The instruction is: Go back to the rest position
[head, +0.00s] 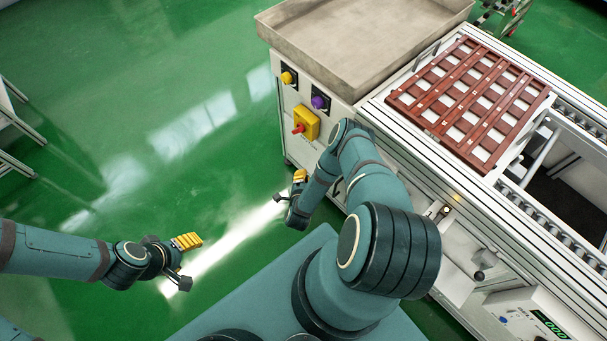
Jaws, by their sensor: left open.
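My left gripper (183,262) is at the lower left, over the green floor. Its dark fingers with yellow pads are spread and nothing is between them. My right gripper (288,186) is near the middle, beside the left end of the conveyor bench. Its fingers look apart, with a yellow pad on one and only floor visible between them. My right arm partly hides the front of the bench.
The conveyor bench (432,158) runs along the right. A digital display (548,322) is at lower right.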

